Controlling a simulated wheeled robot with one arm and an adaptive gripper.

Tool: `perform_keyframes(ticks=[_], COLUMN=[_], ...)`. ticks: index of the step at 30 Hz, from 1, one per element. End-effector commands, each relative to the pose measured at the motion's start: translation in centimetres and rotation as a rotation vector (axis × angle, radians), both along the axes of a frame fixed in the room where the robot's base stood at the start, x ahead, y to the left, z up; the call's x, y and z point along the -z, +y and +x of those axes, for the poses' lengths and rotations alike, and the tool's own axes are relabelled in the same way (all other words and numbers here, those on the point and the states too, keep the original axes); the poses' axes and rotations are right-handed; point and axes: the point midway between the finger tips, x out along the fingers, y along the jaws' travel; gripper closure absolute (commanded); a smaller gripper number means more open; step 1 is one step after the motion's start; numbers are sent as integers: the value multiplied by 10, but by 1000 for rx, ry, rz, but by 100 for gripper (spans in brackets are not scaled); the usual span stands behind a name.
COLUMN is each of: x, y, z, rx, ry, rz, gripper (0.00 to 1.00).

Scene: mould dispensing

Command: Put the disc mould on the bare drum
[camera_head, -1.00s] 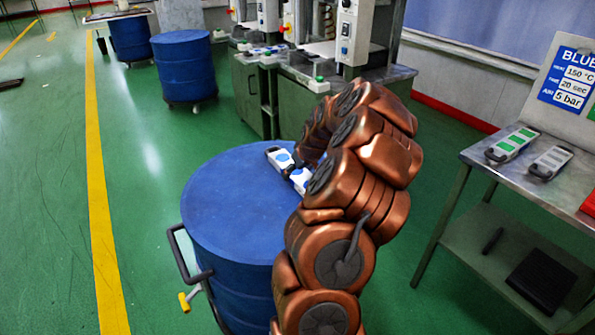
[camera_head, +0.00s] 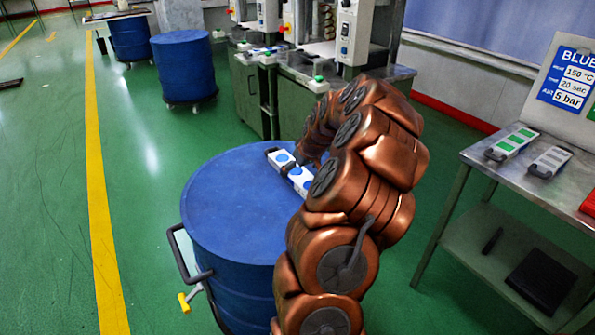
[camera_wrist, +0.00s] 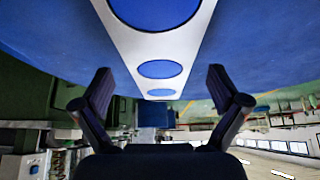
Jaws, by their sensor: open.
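The disc mould (camera_head: 284,160), a long white bar with round blue discs, lies on the near blue drum (camera_head: 225,205); my arm hides part of it. In the wrist view the disc mould (camera_wrist: 152,45) runs up the middle, between the lines of my two fingers. My gripper (camera_wrist: 158,74) is open, with one dark finger to each side and a gap to the mould's edges. I cannot tell how far off the mould is. In the head view my arm hides the gripper. A bare blue drum (camera_head: 182,66) stands further back with nothing on top.
A third drum (camera_head: 130,38) further back carries a flat panel. Presses on green cabinets (camera_head: 250,95) stand behind the near drum. A metal table (camera_head: 475,150) at right holds a green-slotted mould (camera_head: 512,143), a grey-slotted mould (camera_head: 550,161) and a sign (camera_head: 572,80).

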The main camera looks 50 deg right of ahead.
Motion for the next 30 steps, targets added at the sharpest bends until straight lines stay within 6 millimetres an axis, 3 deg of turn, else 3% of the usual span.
perform_keyframes(ticks=[18, 27, 30], x=[-81, -91, -95], y=[14, 19, 37], z=[-43, -48, -40], rx=[1, -2, -29], ry=[-2, 0, 8], rz=[-4, -1, 9], gripper=[2, 2, 2])
